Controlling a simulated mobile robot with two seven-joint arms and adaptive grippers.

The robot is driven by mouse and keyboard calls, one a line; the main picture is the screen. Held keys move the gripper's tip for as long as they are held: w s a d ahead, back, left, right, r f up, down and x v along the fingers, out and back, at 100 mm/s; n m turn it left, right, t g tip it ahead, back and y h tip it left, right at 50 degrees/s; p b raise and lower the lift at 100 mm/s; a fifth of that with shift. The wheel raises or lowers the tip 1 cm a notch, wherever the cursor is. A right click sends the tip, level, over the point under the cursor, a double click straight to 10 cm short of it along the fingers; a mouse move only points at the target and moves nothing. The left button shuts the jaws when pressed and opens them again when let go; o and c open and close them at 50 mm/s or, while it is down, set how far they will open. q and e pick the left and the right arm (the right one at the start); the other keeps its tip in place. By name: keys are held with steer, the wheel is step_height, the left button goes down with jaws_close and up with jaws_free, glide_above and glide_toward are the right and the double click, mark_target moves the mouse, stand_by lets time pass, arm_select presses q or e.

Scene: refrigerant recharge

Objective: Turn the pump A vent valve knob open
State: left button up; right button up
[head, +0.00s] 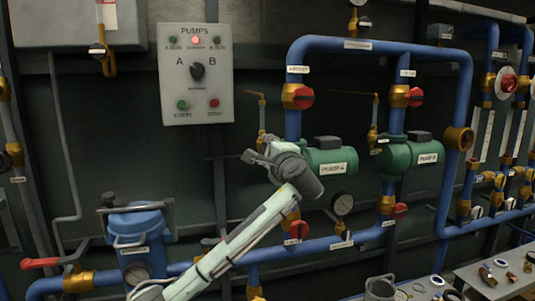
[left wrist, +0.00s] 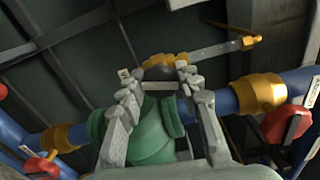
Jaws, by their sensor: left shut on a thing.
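Pump A (head: 318,158) is the green pump in the middle of the head view. The thin brass vent valve (head: 262,118) stands just left of it. My left gripper (head: 256,158) reaches up from below, with its fingers at the lower end of that valve. In the left wrist view, the two fingers of my left gripper (left wrist: 157,82) flank a dark knob (left wrist: 158,74) with a pale bar on its front. They are shut on this knob, with brass (left wrist: 172,58) behind it. In the head view the gripper hides the knob. My right gripper is not in view.
Blue pipes (head: 370,48) with red-handled valves (head: 298,96) surround the pumps. Pump B (head: 412,153) is to the right. A control panel (head: 196,75) hangs at upper left with a red lamp lit. A blue canister (head: 138,228) stands at lower left. A bench (head: 480,278) is at lower right.

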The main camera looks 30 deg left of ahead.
arm_select(q)
steer(key=shift+n+b, duration=0.5)
steer(key=shift+n, duration=1.2)
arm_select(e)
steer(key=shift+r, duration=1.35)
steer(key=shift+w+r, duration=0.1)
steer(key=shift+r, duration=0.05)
arm_select(q)
steer(key=o, duration=1.2)
steer(key=shift+d, duration=0.1)
steer(key=v, duration=1.2)
